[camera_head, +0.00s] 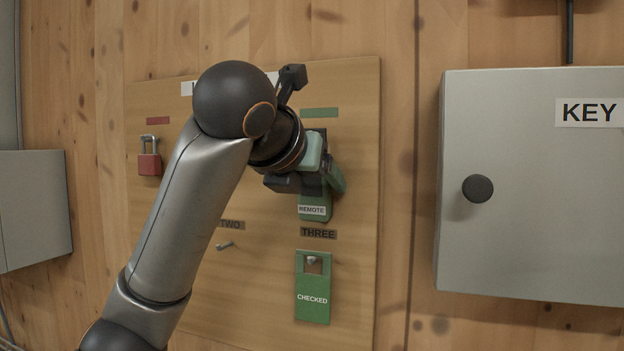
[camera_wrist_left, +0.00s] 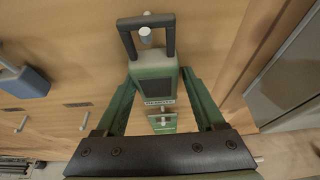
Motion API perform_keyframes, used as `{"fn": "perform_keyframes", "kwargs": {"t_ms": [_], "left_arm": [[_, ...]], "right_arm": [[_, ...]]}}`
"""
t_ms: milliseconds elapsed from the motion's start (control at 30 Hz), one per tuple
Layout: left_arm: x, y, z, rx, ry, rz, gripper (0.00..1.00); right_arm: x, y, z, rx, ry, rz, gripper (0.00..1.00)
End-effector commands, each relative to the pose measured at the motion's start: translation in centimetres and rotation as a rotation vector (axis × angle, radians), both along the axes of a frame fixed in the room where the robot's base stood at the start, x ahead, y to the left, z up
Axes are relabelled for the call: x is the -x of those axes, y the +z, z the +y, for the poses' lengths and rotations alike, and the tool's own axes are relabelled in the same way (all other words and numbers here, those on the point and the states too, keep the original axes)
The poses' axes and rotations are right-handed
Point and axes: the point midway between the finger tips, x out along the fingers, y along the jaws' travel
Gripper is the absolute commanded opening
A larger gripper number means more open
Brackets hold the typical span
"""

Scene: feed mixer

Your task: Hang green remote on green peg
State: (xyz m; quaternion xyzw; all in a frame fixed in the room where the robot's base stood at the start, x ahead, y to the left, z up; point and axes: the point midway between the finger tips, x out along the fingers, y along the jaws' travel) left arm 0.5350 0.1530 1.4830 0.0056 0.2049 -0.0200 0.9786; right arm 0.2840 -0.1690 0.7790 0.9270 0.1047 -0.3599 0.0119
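The green remote (camera_head: 314,207), with a "REMOTE" label, is upright against the wooden board, below a green strip (camera_head: 319,113). In the left wrist view the remote (camera_wrist_left: 155,82) has a dark loop on top, and a light peg (camera_wrist_left: 145,35) shows inside the loop's outline. I cannot tell whether the loop bears on the peg. My left gripper (camera_wrist_left: 157,78) has its green fingers along both sides of the remote and looks shut on it. In the head view, the gripper (camera_head: 318,180) hides the remote's upper part and the peg. My right gripper is not in view.
A red padlock (camera_head: 149,164) hangs at the board's left. A blue-grey padlock (camera_wrist_left: 24,80) shows in the wrist view. A bare peg (camera_head: 225,246) is under "TWO". A green "CHECKED" tag (camera_head: 312,283) hangs under "THREE". A grey key cabinet (camera_head: 530,190) stands out at right.

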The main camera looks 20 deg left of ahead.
Motion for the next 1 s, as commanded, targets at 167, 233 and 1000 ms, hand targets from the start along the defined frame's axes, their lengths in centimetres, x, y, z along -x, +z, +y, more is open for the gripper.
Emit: {"fn": "perform_keyframes", "kwargs": {"t_ms": [167,233,1000], "left_arm": [[-0.3,-0.4,0.4,0.001,0.013,0.012,0.94],[-0.3,-0.4,0.4,0.0,0.013,0.012,0.94],[5.2,2.2,0.5,-0.003,0.013,-0.006,0.94]], "right_arm": [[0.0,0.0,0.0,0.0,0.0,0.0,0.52],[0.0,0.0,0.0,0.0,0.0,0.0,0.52],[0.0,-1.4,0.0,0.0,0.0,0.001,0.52]]}}
